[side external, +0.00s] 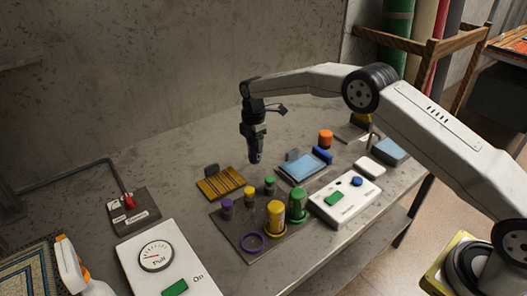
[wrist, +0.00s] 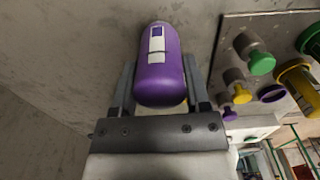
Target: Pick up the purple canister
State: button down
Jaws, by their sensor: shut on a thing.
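The purple canister (wrist: 158,75) has a white label and sits between the two fingers of my gripper (wrist: 160,95) in the wrist view. My gripper is shut on it. In the side external view my gripper (side external: 254,150) points down with the purple canister (side external: 254,156) at its tip, above the table behind the tan slotted block. The canister appears clear of the table there. The fingers partly hide it in the side external view.
A dark board (side external: 234,238) holds a purple ring (side external: 252,243), yellow canister (side external: 275,218), green canister (side external: 297,205) and small knobs. A tan slotted block (side external: 221,183), blue tray (side external: 302,168), white button box (side external: 346,197) and dial panel (side external: 165,270) stand around. The table behind my gripper is clear.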

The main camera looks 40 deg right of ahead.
jog(key=s+r, duration=1)
jog(key=s, duration=0.4)
jog(key=shift+d, duration=0.35)
jog(key=shift+r, duration=0.1)
